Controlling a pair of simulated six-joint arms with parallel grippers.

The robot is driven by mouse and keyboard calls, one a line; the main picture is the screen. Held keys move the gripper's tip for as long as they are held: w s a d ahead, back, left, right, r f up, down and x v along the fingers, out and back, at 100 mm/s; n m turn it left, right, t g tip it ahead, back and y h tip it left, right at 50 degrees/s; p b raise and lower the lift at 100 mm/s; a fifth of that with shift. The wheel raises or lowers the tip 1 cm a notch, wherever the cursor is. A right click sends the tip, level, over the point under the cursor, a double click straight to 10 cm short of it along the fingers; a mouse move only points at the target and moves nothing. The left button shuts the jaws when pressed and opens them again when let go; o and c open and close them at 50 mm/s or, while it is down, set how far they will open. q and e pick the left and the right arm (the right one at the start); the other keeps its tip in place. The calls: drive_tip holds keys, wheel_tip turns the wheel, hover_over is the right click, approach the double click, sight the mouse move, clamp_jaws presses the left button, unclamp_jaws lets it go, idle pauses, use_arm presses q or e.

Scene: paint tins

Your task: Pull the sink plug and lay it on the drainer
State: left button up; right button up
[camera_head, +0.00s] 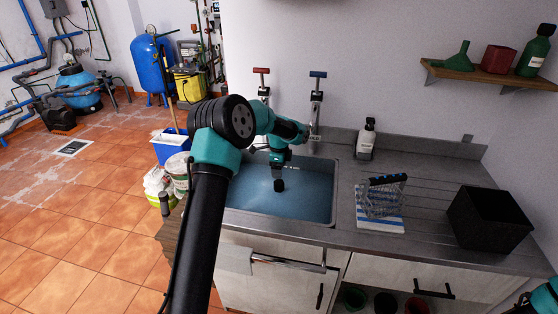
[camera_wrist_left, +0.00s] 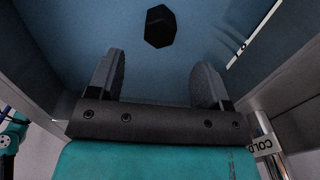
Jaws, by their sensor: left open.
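The sink (camera_head: 333,212) holds blue water. The sink plug (camera_head: 279,185) is a small dark piece in the middle of the basin; in the left wrist view the plug (camera_wrist_left: 160,26) looks black and many-sided. My left gripper (camera_head: 279,167) is over the basin, pointing down, just above the plug in the head view. In the left wrist view its two grey fingers (camera_wrist_left: 159,82) are spread and empty, with the plug beyond the tips and apart from them. The drainer (camera_head: 432,192) is the grooved steel surface to the right. My right gripper is not in view.
A wire rack (camera_head: 382,197) on a striped cloth and a black box (camera_head: 488,218) stand on the drainer side. A soap bottle (camera_head: 366,140) stands behind. Taps with a red handle (camera_head: 261,71) and a blue handle (camera_head: 318,75) rise behind the sink. Bare drainer lies between rack and box.

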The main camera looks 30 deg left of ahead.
sight(279, 182)
use_arm(q)
wheel_tip(279, 182, down, 11)
drive_tip(key=shift+r, duration=0.1)
idle(0.4)
drive_tip(key=c, duration=1.1)
drive_tip(key=shift+r, duration=1.5)
drive_tip(key=shift+r, duration=0.15)
drive_tip(key=shift+r, duration=1.9)
